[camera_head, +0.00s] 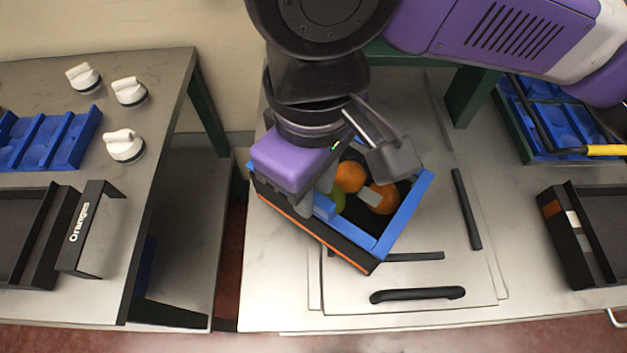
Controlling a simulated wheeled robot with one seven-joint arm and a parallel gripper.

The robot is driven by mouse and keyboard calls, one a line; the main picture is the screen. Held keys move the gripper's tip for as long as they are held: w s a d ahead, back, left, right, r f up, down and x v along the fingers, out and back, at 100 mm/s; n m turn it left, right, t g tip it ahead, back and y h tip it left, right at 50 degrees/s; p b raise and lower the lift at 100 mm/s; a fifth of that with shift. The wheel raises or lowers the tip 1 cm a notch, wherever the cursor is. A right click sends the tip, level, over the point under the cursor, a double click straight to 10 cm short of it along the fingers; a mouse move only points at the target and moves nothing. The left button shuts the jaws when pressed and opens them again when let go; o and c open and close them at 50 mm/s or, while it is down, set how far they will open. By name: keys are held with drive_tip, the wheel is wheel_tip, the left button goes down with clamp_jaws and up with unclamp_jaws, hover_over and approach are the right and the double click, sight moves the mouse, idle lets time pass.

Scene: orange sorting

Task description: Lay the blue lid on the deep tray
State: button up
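The deep tray (318,237) is black with an orange stripe along its lower side and sits turned at an angle on the metal table. A blue frame (408,213) runs along its top edge. I cannot tell whether this frame is the blue lid or the tray's rim; no separate lid is clear. Oranges (349,177) and a green fruit (338,203) show inside through the opening. My gripper (347,202) is over the tray's opening, its grey fingers apart with fruit visible between them. My wrist hides the tray's far left corner.
Black bars (466,209) and a black handle (417,294) lie around the tray. A blue compartment tray (48,140), white knobs (124,146) and a black "Oranges" holder (88,229) are on the left table. A black bin (582,236) and blue tray (575,122) are right.

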drive_tip(key=shift+o, duration=0.9)
drive_tip(key=shift+r, duration=0.1)
wheel_tip(320, 180, up, 9)
drive_tip(key=p, duration=0.9)
drive_tip(key=shift+p, duration=0.3)
